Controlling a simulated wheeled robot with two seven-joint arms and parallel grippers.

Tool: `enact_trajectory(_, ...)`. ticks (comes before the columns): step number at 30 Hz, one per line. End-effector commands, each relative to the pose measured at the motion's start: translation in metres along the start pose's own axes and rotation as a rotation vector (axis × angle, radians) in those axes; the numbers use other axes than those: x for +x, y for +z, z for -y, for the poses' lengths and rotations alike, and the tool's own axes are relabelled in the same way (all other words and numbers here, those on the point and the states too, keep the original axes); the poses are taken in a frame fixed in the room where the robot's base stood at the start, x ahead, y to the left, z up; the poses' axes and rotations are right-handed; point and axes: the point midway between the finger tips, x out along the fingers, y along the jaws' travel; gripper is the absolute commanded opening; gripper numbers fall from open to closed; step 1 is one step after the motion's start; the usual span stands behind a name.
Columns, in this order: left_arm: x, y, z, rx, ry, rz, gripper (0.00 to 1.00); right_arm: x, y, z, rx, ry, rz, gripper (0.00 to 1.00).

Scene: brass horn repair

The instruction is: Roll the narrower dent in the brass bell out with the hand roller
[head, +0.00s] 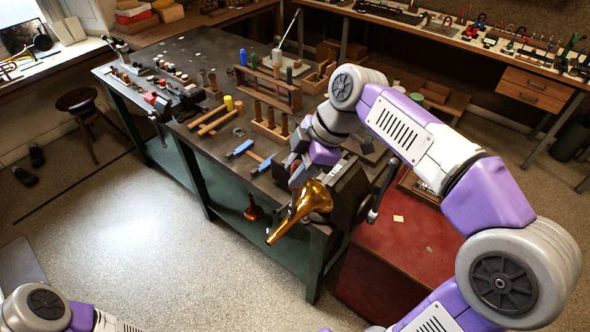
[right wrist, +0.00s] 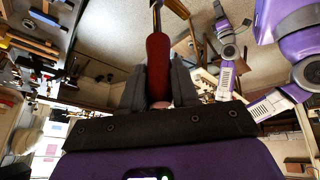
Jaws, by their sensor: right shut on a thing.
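The brass bell (head: 312,199) is at the front right corner of the dark workbench, its narrow end sloping down to the left over the edge. The dents are too small to make out. My right gripper (head: 299,176) is right beside the bell's wide end. In the right wrist view, my right gripper (right wrist: 158,95) is shut on the dark red handle of the hand roller (right wrist: 158,62). Contact between roller and bell cannot be told. My left gripper is not in view.
A dark vise (head: 345,190) is beside the bell. Blue-ended bars (head: 250,154) lie on the workbench (head: 215,50) to the left, with wooden tool racks (head: 268,88) behind. A red cabinet (head: 395,245) stands to the right. The floor at front left is clear.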

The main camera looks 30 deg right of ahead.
Motion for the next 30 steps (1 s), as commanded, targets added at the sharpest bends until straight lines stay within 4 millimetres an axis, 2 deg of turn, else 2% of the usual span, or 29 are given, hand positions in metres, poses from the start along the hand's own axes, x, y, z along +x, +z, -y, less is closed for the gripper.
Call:
enact_trajectory(7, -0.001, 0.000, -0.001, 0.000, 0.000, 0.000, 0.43, 0.000, 0.005, -0.002, 0.003, -0.006, 0.005, 0.00)
enact_trajectory(30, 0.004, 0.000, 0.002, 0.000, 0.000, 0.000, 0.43, 0.004, -0.012, 0.011, 0.000, -0.003, 0.002, 0.00)
